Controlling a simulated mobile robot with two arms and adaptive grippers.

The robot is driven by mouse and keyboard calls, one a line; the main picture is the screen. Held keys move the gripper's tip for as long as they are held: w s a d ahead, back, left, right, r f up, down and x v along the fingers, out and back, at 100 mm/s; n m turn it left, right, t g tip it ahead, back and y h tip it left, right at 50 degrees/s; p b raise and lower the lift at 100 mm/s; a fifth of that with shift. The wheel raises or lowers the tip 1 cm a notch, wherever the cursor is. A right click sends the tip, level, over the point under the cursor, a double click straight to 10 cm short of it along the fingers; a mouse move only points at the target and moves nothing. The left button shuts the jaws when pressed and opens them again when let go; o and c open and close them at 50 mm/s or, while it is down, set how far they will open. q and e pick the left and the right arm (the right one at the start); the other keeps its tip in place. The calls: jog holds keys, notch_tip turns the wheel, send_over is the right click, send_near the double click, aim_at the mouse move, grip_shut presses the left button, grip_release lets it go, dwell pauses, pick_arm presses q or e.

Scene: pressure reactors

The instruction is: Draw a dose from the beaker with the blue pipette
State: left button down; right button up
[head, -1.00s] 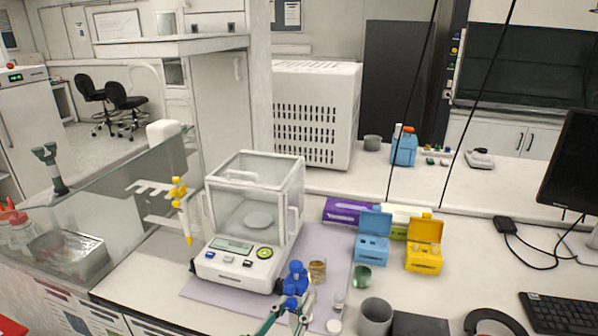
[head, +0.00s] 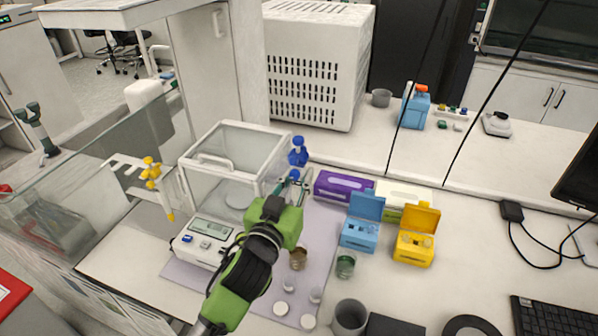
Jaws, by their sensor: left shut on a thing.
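The blue pipette (head: 298,152) stands roughly upright in my left gripper (head: 293,185), its blue top showing above the fingers. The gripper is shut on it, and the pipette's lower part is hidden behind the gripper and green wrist. A small glass vessel with brownish contents (head: 298,259) stands on the lilac mat just below and right of the wrist in the picture. A second small glass with green contents (head: 345,266) stands to its right. I cannot tell which of them is the beaker. My right gripper is not in view.
A balance with a glass enclosure (head: 211,228) stands left of my gripper. A yellow pipette (head: 152,172) hangs on a rack at left. Blue (head: 360,235) and yellow (head: 414,250) tip boxes, a purple box (head: 342,187) and a grey cup (head: 350,317) stand to the right.

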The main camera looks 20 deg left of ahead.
pick_arm(q)
notch_tip(320, 180, down, 9)
jog(key=b, duration=0.7)
jog(key=shift+a, duration=0.1)
jog(key=shift+f+b, duration=0.55)
jog(key=shift+f, duration=0.15)
